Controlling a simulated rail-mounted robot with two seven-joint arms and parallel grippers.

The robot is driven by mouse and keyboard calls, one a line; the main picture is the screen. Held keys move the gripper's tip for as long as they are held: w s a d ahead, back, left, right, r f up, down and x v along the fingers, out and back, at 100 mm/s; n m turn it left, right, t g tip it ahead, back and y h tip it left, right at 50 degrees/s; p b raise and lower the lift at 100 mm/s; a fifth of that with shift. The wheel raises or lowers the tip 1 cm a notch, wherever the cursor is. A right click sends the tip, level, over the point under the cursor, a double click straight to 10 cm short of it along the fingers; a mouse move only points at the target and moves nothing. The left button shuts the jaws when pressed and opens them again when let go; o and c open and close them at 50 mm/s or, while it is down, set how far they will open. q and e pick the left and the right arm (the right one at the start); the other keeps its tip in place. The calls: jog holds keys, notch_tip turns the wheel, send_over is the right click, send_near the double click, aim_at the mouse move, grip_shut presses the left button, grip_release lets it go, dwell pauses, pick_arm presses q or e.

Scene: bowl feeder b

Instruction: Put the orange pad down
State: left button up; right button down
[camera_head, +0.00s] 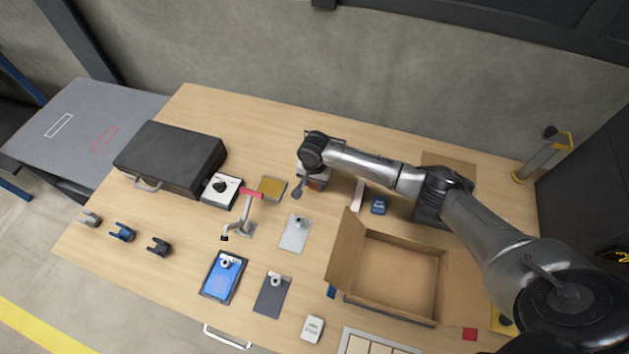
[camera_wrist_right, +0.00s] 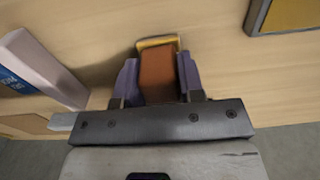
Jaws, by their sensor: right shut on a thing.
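The orange pad (camera_wrist_right: 158,76) is a small brownish-orange block between the two purple fingers of my right gripper (camera_wrist_right: 158,82) in the right wrist view. A yellow edge lies along its far end. My right gripper is shut on it. In the head view the right gripper (camera_head: 313,182) is over the back middle of the table, and only a little orange shows under the wrist. I cannot tell whether the pad touches the wood. My left gripper is not in view.
A yellow square in a dark frame (camera_head: 271,187) lies left of the right gripper; it also shows in the wrist view (camera_wrist_right: 290,14). A white block (camera_head: 358,194) and a blue item (camera_head: 378,205) stand to the right. An open cardboard box (camera_head: 345,250) and a red-topped stand (camera_head: 246,210) are nearby.

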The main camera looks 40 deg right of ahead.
dwell(0.3)
jog(key=c, duration=0.7)
grip_release()
jog(key=shift+f, duration=0.15)
jog(key=shift+c, duration=0.2)
notch_tip(320, 180, up, 11)
jog(key=shift+f+p, duration=0.2)
jog(key=shift+p, duration=0.75)
jog(key=shift+r, duration=0.9)
jog(key=shift+a, duration=0.1)
